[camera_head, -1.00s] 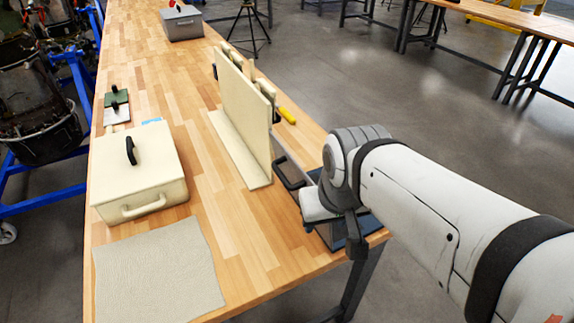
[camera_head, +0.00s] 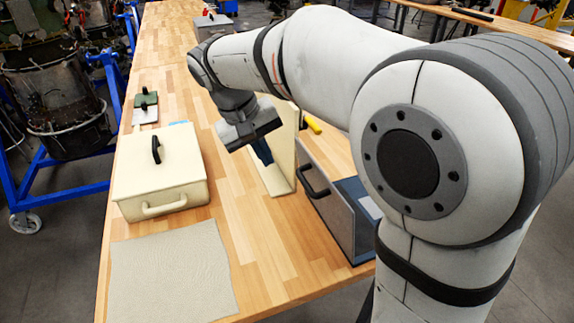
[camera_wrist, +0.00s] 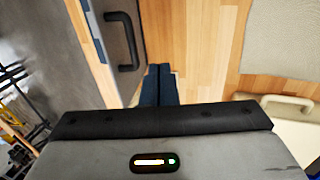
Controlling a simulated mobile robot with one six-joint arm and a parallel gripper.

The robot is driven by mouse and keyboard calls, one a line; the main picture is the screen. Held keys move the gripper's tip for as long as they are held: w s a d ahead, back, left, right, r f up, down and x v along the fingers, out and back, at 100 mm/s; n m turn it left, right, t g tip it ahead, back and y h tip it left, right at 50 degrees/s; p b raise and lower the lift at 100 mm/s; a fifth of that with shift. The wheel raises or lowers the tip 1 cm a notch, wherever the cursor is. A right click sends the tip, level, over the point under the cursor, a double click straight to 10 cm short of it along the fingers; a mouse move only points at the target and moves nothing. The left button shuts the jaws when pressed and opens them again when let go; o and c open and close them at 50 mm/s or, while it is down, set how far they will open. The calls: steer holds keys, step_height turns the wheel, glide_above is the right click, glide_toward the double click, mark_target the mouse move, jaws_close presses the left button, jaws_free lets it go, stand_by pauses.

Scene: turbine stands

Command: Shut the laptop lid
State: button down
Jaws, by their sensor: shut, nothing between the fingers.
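I cannot make out a plain laptop in either current view. The nearest two-panel shape is a cream upright panel (camera_head: 284,125) with a flat foot on the bench; in the head view my arm and gripper hide much of it. My gripper (camera_head: 262,152) hangs in front of it, pointing down, with its dark blue fingers shut and empty. In the wrist view the fingers (camera_wrist: 158,85) are together over the bench; I cannot tell whether they touch the panel.
A grey panel with a black handle (camera_head: 328,210) fronts a blue-floored box at the bench's right edge. A cream case (camera_head: 160,178) stands at left, a beige mat (camera_head: 172,272) in front. A green item (camera_head: 146,100) and grey box (camera_head: 212,27) lie farther back. Bench between case and panel is clear.

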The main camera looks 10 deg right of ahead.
steer(key=w+d+f+p, duration=0.2)
steer(key=d+f, duration=0.4)
steer(key=f, duration=0.3)
steer(key=shift+w+f+p, duration=0.2)
steer(key=shift+w+p, duration=0.1)
steer(key=shift+w, duration=0.05)
steer(key=shift+d+r, duration=0.15)
